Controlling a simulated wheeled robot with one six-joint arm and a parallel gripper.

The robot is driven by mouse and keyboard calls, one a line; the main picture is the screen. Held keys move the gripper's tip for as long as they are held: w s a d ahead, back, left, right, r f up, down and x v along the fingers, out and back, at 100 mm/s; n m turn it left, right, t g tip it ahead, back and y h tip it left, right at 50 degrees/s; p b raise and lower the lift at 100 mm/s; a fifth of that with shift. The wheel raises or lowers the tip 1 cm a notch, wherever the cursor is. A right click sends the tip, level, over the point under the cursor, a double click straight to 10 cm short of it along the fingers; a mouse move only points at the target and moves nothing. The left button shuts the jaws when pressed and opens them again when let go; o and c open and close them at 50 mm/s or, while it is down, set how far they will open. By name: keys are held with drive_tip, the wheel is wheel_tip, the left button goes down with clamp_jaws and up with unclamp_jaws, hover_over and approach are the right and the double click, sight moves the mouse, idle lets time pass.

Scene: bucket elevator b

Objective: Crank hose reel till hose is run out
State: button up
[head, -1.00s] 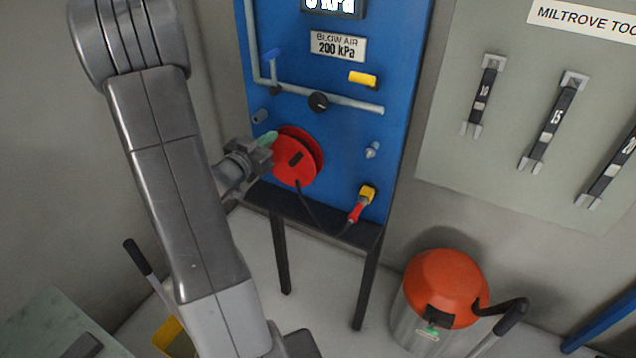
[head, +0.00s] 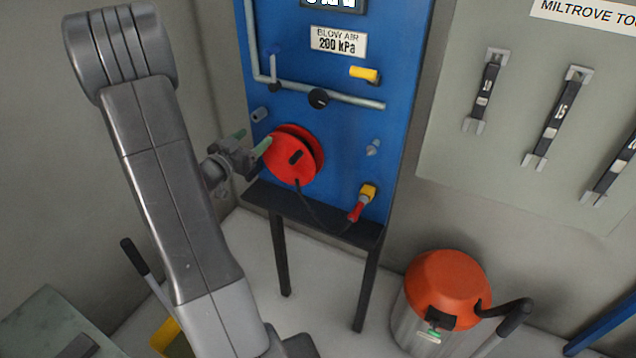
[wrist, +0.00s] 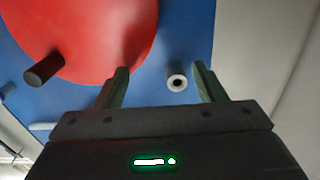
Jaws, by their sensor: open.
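The red hose reel (head: 291,158) is mounted on the blue panel, with a short dark crank knob (head: 296,157) on its face. A dark hose (head: 318,213) runs from the reel's lower edge to a red nozzle (head: 355,212) at the panel's lower right. My gripper (head: 250,141) is open and empty at the reel's left side, its green fingers pointing toward the panel. In the wrist view, the reel (wrist: 85,30) fills the upper left, and the knob (wrist: 44,69) lies left of and outside my fingers (wrist: 161,82). Whether a finger touches the rim is unclear.
A pale round fitting (wrist: 177,82) shows between my fingers in the wrist view. An orange-topped canister (head: 447,284) stands at lower right, beyond the black stand (head: 312,217).

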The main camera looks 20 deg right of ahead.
drive_tip(key=v, duration=0.7)
idle(0.4)
drive_tip(key=x, duration=0.7)
drive_tip(key=s+d+r+p, duration=0.1)
drive_tip(key=s+d+r, duration=0.1)
drive_tip(key=s+d, duration=0.1)
drive_tip(key=shift+s+d+r+p, duration=0.2)
drive_tip(key=shift+s+r+p, duration=0.2)
drive_tip(key=shift+s, duration=0.25)
drive_tip(key=shift+w, duration=0.1)
